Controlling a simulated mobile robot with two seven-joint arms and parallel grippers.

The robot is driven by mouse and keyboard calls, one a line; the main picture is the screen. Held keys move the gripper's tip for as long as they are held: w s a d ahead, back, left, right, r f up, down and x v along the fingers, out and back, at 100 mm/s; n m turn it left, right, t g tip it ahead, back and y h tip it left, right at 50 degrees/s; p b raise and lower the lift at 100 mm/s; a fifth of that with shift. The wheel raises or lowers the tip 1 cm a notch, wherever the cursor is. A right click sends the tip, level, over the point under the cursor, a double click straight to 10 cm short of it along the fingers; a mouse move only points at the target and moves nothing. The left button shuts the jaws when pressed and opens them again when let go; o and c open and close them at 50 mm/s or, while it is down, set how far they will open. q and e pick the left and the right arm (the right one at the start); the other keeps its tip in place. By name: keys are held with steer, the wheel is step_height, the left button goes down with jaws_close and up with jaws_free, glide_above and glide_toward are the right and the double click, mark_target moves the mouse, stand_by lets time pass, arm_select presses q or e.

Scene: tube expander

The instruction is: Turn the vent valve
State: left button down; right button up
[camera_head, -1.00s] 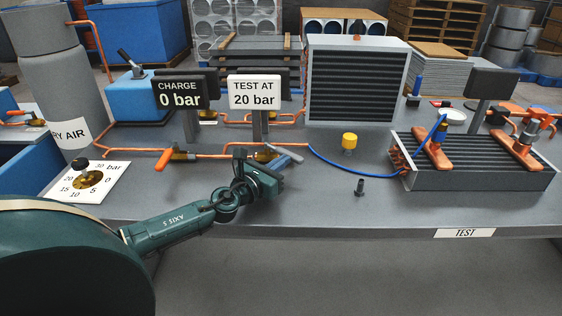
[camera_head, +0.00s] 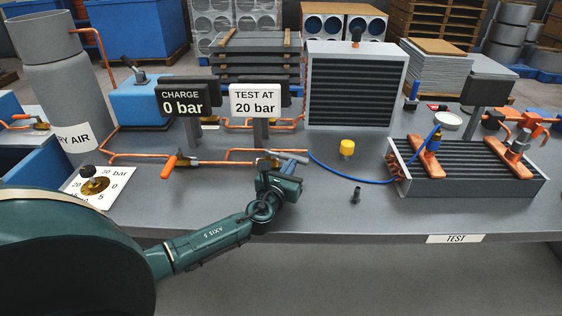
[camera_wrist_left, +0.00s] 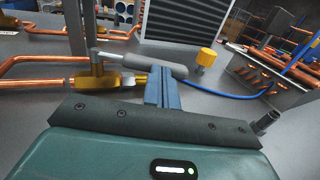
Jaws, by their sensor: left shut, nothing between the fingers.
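The left wrist view shows the brass body (camera_wrist_left: 95,78) and the lever (camera_wrist_left: 140,64) clearly. My left gripper (camera_head: 290,168) is shut and empty, its fingertips (camera_wrist_left: 160,72) right at the lever's free end. I cannot tell whether they touch it. The gripper hides part of the valve in the head view. My right gripper is not in view.
An orange-handled valve (camera_head: 172,163) sits to the left on the same line. The CHARGE 0 bar sign (camera_head: 181,100) and TEST AT 20 bar sign (camera_head: 255,101) stand behind. A yellow cap (camera_head: 347,148), blue hose (camera_head: 350,178) and finned coil (camera_head: 470,170) are to the right.

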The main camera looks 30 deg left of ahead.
mark_target(297, 158)
arm_select(q)
steer(key=n+y, duration=0.1)
steer(key=w+n+y, duration=0.1)
steer(key=w+g+y, duration=0.1)
steer(key=y, duration=0.1)
steer(key=shift+w+d+n, duration=0.25)
steer(key=shift+n, duration=0.15)
steer(key=shift+w+a, duration=0.1)
steer(key=shift+w, duration=0.5)
